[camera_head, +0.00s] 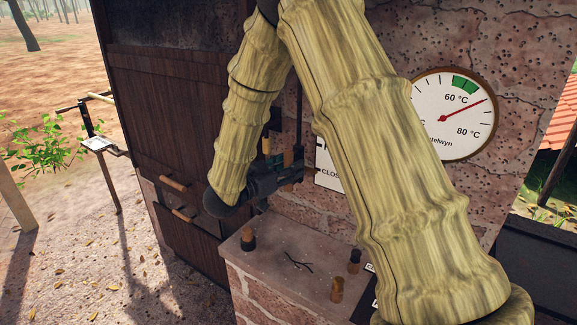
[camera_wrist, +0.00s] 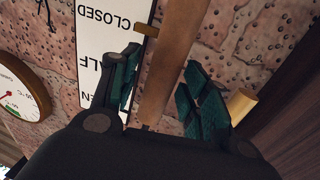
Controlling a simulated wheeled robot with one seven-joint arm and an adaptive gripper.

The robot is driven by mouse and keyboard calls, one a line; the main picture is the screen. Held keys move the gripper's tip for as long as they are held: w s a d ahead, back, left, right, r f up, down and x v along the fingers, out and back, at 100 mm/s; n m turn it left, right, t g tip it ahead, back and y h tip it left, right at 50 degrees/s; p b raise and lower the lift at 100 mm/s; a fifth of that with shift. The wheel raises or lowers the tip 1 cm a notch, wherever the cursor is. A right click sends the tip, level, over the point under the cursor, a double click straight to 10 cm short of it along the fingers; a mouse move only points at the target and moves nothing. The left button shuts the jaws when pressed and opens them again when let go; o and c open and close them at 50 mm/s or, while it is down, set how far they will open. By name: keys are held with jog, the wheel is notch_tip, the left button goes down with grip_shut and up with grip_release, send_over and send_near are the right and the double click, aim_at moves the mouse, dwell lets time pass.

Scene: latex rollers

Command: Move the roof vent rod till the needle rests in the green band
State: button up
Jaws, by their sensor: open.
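The round gauge (camera_head: 452,137) is on the stone wall at the right of the head view. Its red needle (camera_head: 468,108) points up and right, clockwise past the green band (camera_head: 465,84), between 60 and 80 °C. The brown vent rod (camera_wrist: 180,50) runs between my gripper's two fingers in the wrist view. My gripper (camera_wrist: 163,85) is open, with one finger on each side of the rod; I cannot tell whether either touches it. A small wooden pointer (camera_wrist: 147,30) beside the rod is near CLOSED on the white sign (camera_wrist: 105,50). My arm hides much of the sign in the head view.
A stone ledge (camera_head: 285,262) below my gripper holds a dark-topped cork-like piece (camera_head: 248,239), twigs and two small wooden pieces. A dark wooden cabinet (camera_head: 165,100) stands at left. A round wooden peg (camera_wrist: 241,104) sticks out right of my fingers in the wrist view.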

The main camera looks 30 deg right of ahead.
grip_shut()
jog(key=shift+r+p, duration=1.8)
jog(key=shift+r, duration=1.45)
grip_release()
jog(key=s+a, duration=0.2)
jog(key=a, duration=0.9)
jog(key=shift+s+a, duration=0.2)
jog(key=shift+a, duration=0.2)
